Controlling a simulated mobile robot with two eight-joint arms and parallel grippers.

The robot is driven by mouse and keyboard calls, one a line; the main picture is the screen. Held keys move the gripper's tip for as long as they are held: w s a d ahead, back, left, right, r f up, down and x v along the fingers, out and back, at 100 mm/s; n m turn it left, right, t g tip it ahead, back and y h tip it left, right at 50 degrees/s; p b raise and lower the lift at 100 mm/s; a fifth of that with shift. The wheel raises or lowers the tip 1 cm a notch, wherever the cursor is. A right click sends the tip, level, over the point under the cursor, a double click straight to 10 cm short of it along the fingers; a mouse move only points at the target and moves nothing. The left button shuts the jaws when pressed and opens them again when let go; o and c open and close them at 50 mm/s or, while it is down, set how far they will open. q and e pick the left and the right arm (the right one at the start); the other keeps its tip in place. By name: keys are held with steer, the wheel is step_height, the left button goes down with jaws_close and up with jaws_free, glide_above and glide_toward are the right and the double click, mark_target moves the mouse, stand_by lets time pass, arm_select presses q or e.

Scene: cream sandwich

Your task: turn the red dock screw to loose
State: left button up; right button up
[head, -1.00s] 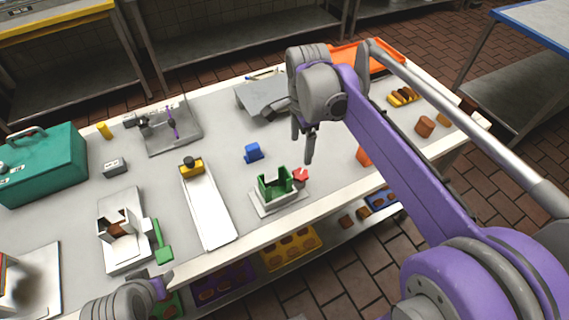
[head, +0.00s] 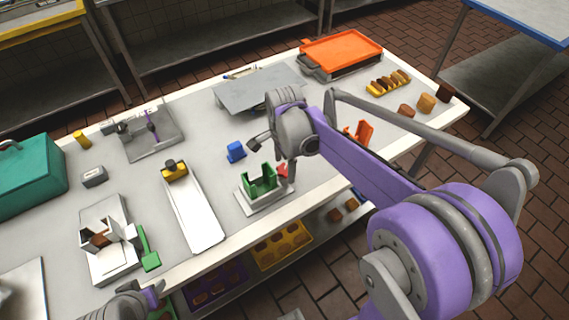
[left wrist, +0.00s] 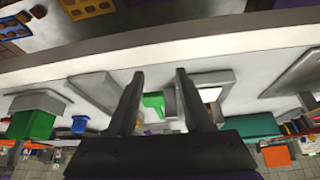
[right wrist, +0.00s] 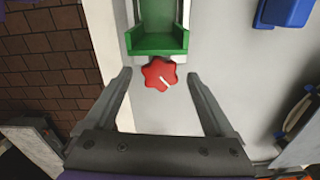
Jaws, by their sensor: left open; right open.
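The red dock screw (right wrist: 160,74) is a lobed knob with a white mark, at the side of the green dock (right wrist: 158,40) in the right wrist view. In the head view the screw (head: 282,170) is partly hidden beside the green dock (head: 262,182) on its white base. My right gripper (right wrist: 162,90) is open, with its fingers on either side of the screw and apart from it. In the head view it hangs over the screw (head: 291,170). My left gripper (left wrist: 158,75) is open and empty near the table's front edge.
A blue block (head: 236,151) stands behind the dock. A long white board with a yellow block (head: 174,168) lies to its left. Orange pieces (head: 359,132) stand to its right, partly behind my right arm. A grey plate (head: 255,90) lies farther back.

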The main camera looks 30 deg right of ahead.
steer(key=c, duration=1.4)
steer(key=shift+n, duration=0.3)
steer(key=n, duration=0.3)
steer(key=shift+n+b, duration=0.3)
steer(key=shift+n, duration=1.6)
steer(key=o, duration=1.4)
